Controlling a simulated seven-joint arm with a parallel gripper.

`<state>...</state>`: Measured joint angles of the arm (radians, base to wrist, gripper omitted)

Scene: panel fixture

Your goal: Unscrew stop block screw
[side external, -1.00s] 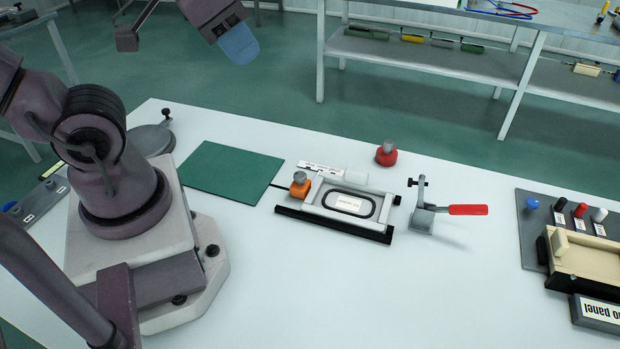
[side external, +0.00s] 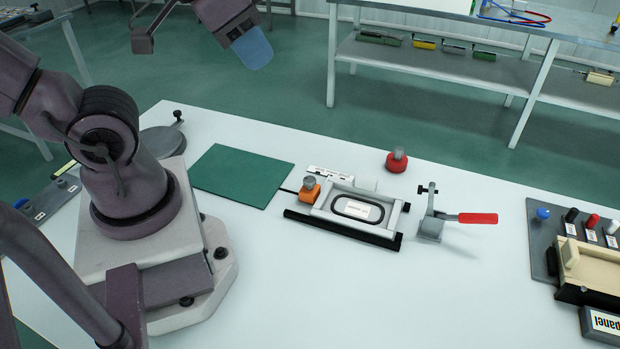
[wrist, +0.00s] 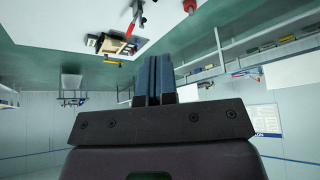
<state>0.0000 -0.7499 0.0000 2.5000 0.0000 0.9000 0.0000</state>
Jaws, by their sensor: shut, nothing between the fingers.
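The orange stop block (side external: 309,194) stands at the left end of the panel fixture (side external: 354,213), with a grey knobbed screw (side external: 311,182) on top. The fixture holds a framed plate with a dark oval ring and a white label. My gripper (side external: 252,50) is high up and far from the fixture, past the table's back edge in the side view. In the wrist view its two blue fingers (wrist: 153,78) are pressed together and hold nothing. The stop block cannot be made out in the wrist view.
A toggle clamp with a red handle (side external: 478,218) stands right of the fixture. A red-based grey knob (side external: 397,162) is behind it. A green mat (side external: 240,174) lies left. A cream panel unit (side external: 590,265) is far right. The front table is clear.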

